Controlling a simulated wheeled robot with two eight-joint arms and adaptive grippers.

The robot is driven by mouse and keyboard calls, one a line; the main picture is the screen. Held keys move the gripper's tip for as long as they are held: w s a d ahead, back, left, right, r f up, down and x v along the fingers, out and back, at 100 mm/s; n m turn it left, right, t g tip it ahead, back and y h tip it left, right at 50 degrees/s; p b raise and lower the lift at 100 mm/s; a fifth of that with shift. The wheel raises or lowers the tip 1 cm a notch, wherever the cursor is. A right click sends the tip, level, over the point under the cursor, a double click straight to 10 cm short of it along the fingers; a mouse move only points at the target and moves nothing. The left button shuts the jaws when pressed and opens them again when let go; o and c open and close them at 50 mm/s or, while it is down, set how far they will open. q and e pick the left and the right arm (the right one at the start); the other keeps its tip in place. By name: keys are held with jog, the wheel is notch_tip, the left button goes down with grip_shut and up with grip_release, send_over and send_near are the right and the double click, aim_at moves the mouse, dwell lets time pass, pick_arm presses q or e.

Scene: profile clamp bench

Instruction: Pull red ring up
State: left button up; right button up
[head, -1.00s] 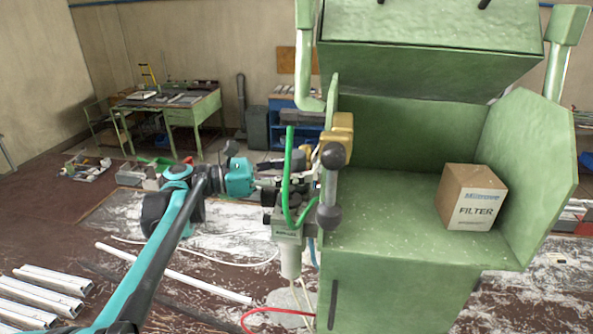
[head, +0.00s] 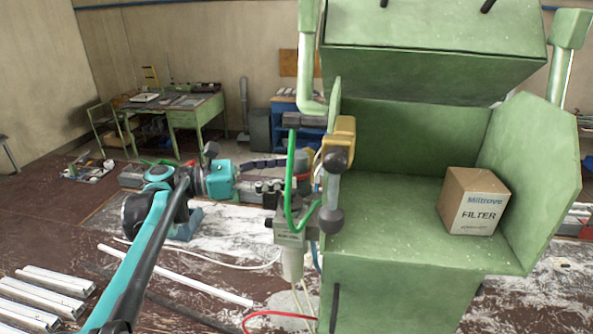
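My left gripper (head: 272,174) reaches in from the left, just left of the red part. Its dark fingers look spread, one above the other, with a pale gap between them. Whether a fingertip touches the ring is hidden by the hose and fittings. My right gripper is not in view.
The green machine (head: 400,215) fills the right, with a FILTER carton (head: 474,202) on its shelf. A lever with two dark ball knobs (head: 331,220) stands close right of the air unit. Pale metal profiles (head: 45,290) lie on the floor at lower left.

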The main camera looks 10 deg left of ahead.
pick_arm(q)
jog(key=v, duration=0.8)
